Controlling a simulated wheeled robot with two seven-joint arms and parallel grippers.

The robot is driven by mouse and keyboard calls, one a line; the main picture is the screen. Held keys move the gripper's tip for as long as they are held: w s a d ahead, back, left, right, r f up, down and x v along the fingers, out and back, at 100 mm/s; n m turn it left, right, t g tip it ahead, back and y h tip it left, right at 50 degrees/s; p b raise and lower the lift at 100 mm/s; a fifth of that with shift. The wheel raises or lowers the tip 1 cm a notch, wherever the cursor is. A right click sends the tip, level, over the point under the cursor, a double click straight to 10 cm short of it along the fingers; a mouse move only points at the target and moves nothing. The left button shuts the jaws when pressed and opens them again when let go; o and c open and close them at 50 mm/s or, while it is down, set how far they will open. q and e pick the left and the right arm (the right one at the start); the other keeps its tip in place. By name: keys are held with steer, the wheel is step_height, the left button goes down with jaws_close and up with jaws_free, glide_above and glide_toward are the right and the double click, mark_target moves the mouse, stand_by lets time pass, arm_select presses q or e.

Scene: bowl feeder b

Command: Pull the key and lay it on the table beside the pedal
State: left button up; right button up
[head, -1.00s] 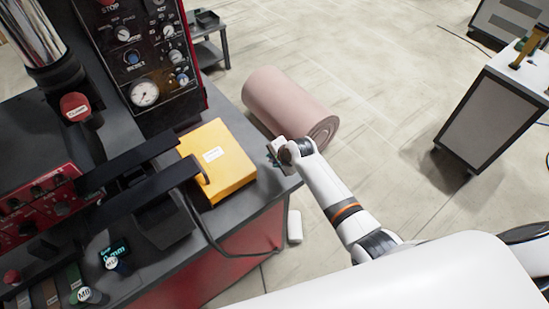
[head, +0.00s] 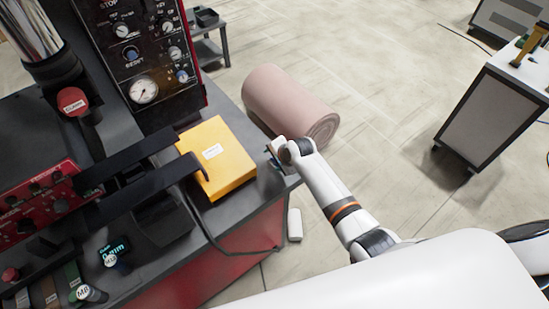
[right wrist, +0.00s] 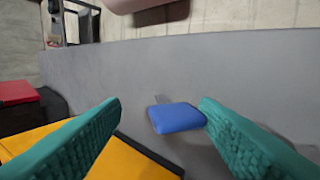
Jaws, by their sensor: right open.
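A blue-headed piece (right wrist: 176,117), which looks like the key, lies on the grey tabletop (right wrist: 200,65) in the right wrist view. A short grey part shows at its far side. It lies between the teal fingers of my right gripper (right wrist: 160,112), close to or touching the right finger; I cannot tell which. My right gripper is open. In the head view this gripper (head: 274,154) is at the table's right edge, mostly hidden by its wrist, and the key does not show. A yellow box with a white label (head: 222,170), perhaps the pedal, lies just left of it. My left gripper is not in view.
A black control panel (head: 150,62) with a gauge stands behind the yellow box. Dark bars (head: 140,190) reach over the table towards the box. A pink roll (head: 285,105) lies on the floor beyond the edge. Only a narrow table strip is free right of the box.

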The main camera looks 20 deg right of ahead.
steer(key=v, duration=1.2)
steer(key=s+d+r+n+g+h, duration=0.1)
steer(key=s+r+n+g+h, duration=0.15)
steer(key=s+n, duration=1.85)
steer(key=s+f+m+g+b, duration=0.1)
steer(key=s+f+m+b, duration=0.2)
steer(key=f, duration=1.3)
steer(key=s+f+m+g+b, duration=0.15)
steer(key=s+f, duration=0.35)
steer(key=f, duration=1.1)
steer(key=s+d+f+b, duration=0.1)
steer(key=s+d+f, duration=0.2)
steer(key=s+f, duration=1.2)
steer(key=shift+s+f+m+g, duration=0.25)
steer(key=shift+f+m+g, duration=0.1)
steer(key=shift+f, duration=0.3)
